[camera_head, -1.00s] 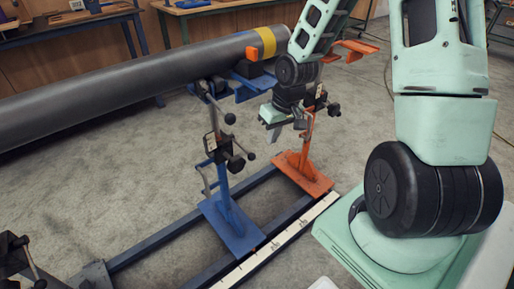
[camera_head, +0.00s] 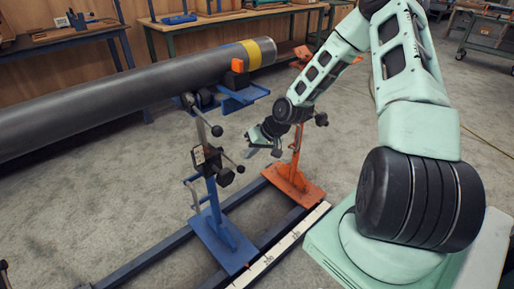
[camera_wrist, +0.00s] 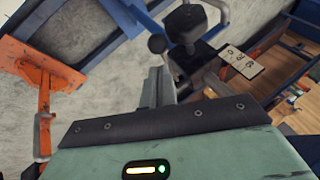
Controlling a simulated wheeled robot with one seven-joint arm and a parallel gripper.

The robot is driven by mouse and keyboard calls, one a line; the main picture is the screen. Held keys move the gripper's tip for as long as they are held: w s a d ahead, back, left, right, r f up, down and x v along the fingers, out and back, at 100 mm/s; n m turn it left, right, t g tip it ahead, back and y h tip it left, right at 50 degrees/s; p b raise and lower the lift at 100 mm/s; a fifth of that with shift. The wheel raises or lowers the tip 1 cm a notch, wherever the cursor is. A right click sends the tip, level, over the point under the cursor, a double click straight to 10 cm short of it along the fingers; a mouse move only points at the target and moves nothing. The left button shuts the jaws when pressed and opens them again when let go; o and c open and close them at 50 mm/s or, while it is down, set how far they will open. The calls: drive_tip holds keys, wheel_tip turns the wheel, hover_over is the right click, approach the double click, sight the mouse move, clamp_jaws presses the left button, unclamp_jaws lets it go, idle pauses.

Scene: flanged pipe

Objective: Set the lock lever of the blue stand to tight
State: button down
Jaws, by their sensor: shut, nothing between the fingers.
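The blue stand (camera_head: 213,205) stands upright on the rail frame, left of my gripper. On its column is a black clamp block (camera_head: 207,158) with a thin lever ending in a black ball (camera_head: 240,169); a black knob (camera_head: 226,177) sits below. I cannot read the lever's setting. My gripper (camera_head: 275,150) is shut and empty, tilted, to the right of the clamp and apart from the lever in the head view. In the wrist view the shut fingers (camera_wrist: 159,88) point towards a black ball (camera_wrist: 157,43) and a dark clamp (camera_wrist: 186,23), beside a white marked plate (camera_wrist: 241,62).
The grey pipe (camera_head: 130,96) with a yellow band lies above the blue stand. The orange stand (camera_head: 294,180) is close behind my gripper; it also shows in the wrist view (camera_wrist: 42,75). A white scale strip (camera_head: 278,250) runs along the front rail. Workbenches stand at the back.

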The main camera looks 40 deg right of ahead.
sight(230, 160)
drive_tip(key=shift+x, duration=1.55)
drive_tip(key=shift+f, duration=0.1)
wheel_tip(230, 160, down, 7)
drive_tip(key=t+b, duration=0.4)
drive_tip(key=b, duration=0.2)
drive_tip(key=shift+n, duration=0.4)
drive_tip(key=shift+s, duration=0.2)
